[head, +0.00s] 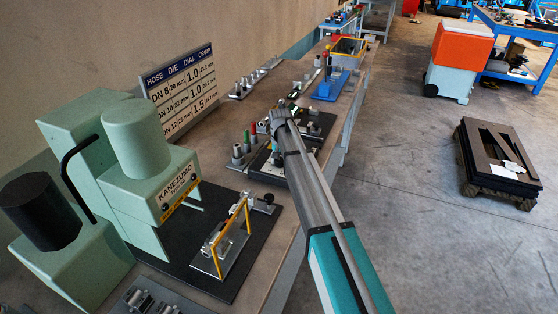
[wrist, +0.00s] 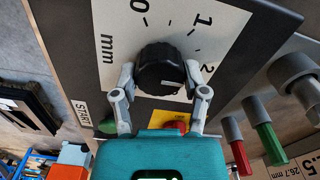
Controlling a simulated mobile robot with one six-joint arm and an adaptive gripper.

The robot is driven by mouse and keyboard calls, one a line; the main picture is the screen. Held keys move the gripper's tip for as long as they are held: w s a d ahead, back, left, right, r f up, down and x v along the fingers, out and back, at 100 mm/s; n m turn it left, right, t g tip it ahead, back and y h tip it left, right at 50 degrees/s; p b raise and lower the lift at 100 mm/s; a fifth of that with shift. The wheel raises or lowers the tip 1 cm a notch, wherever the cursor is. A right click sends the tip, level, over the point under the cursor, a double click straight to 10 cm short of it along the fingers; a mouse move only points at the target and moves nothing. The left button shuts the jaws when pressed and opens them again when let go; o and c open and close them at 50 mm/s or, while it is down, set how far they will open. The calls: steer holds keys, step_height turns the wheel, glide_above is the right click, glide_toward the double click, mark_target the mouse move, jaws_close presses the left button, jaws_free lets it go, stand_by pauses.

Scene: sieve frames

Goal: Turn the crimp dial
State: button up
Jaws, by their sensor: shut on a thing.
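The crimp dial (wrist: 158,62) is a black ribbed knob on a pale scale plate (wrist: 120,25) marked 0, 1, 2 and mm. A pale line on the knob lies toward its lower right, on the side of the 2. My gripper (wrist: 160,74) is shut on the dial, one finger on its left side and one on its right. In the head view my gripper end (head: 278,112) is at the dark control box on the bench, and the arm hides the dial there. A sign (head: 181,88) lists hose, die, dial and crimp values, with dial numbers 1.0, 1.0 and 1.5.
Below the dial are a green START button (wrist: 108,125) and a red button (wrist: 176,126) on yellow, close to the fingers. Green and red-handled pieces (wrist: 264,135) stand at right. A green press (head: 150,150) stands on the bench at left. The floor at right has free room.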

steer(key=shift+a+n, duration=0.1)
steer(key=shift+n, duration=0.2)
steer(key=n, duration=1.1)
stand_by(0.4)
steer(key=o, duration=1.1)
steer(key=shift+d, duration=0.2)
steer(key=shift+o, duration=0.2)
steer(key=shift+a, duration=0.1)
